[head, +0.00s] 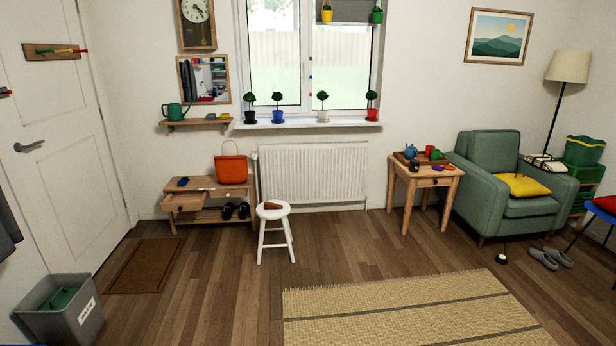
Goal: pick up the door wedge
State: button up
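A small brown wedge-shaped piece (273,205), which looks like the door wedge, lies on the seat of the white stool (275,213). It is small in the head view, so its fine shape is hard to tell. The stool stands on the wooden floor in front of the radiator, just right of the low wooden bench. Nothing covers the piece. My gripper is not in view.
The wooden bench (224,189) with an open drawer holds an orange bag (231,167). A doormat (145,265) and grey bin (62,310) are at left. A woven rug (400,312) lies front right. A side table (428,178) and armchair (500,180) stand right. Floor before the stool is clear.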

aim_at(268, 205)
jog(key=i, duration=1.85)
jog(key=i+u, duration=0.2)
jog(key=i, duration=0.25)
jog(key=i+l+u, duration=0.15)
jog(key=i, duration=0.3)
jog(key=i+l+u, duration=0.2)
jog(key=i, duration=0.2)
jog(key=i+l+u, duration=0.15)
jog(key=i, duration=0.3)
jog(key=i+l, duration=0.45)
jog(key=i, duration=0.25)
jog(key=i+l+u, duration=0.1)
jog(key=i+l, duration=0.4)
jog(key=i, duration=0.25)
jog(key=i+l+u, duration=0.1)
jog(key=i+l, duration=0.45)
jog(key=i, duration=0.1)
